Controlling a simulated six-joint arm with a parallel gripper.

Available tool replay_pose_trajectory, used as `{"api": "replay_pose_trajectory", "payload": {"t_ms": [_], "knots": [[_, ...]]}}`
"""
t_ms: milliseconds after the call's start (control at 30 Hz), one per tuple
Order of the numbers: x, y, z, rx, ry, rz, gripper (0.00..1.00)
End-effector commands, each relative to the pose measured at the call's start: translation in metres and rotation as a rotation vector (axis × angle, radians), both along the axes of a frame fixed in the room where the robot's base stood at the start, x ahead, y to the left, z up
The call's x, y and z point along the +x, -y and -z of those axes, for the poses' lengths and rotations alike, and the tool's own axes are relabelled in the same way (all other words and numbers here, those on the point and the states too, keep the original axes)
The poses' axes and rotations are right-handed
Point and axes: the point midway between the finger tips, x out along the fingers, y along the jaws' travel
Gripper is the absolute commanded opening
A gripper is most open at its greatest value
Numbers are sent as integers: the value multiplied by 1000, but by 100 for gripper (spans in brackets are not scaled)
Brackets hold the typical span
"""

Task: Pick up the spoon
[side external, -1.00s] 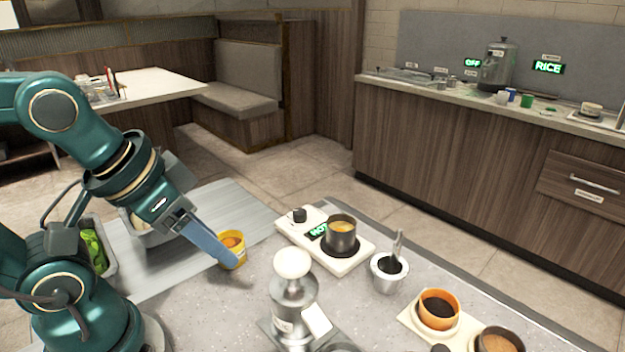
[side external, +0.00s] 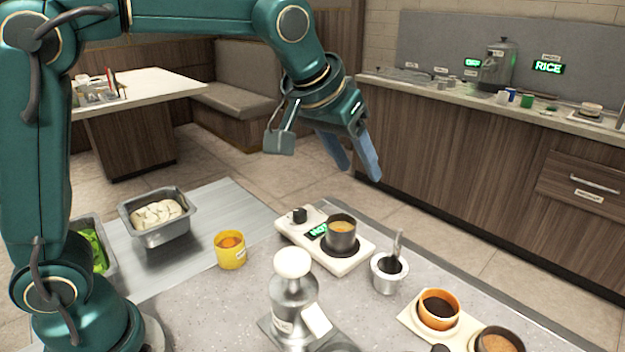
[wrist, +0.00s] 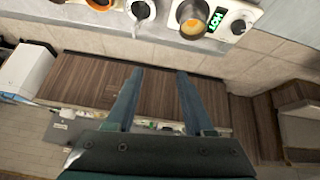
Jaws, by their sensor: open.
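The spoon (side external: 398,245) stands tilted in a small metal pot (side external: 385,283) of dark sauce, its handle rising above the rim. In the wrist view the metal pot (wrist: 140,10) shows at the top edge; the spoon is hard to make out there. My gripper (side external: 362,172) is open and empty, high above the counter and up to the left of the spoon. In the wrist view its two blue fingers (wrist: 155,72) are spread apart with nothing between them.
A hot plate (side external: 310,238) with a dark pot (side external: 341,238) stands left of the spoon's pot. An orange bowl (side external: 438,320) is to its right, and a metal dispenser (side external: 292,300) is at the front. A yellow cup (side external: 230,262) and a dough tray (side external: 158,238) sit further left.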

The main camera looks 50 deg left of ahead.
Motion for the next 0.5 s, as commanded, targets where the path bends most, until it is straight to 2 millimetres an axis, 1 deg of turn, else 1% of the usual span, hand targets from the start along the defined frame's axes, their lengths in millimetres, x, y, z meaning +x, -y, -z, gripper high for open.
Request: {"api": "replay_pose_trajectory", "payload": {"t_ms": [33, 100, 200, 300, 400, 500], "knots": [[13, 9, 13, 4, -20, 12, 53], [27, 20, 29, 10, -42, 24, 53], [41, 35, 56, 23, -77, 48, 53], [46, 45, 79, 37, -114, 70, 53], [44, 51, 97, 47, -149, 86, 53], [42, 54, 108, 53, -172, 93, 53]]}}
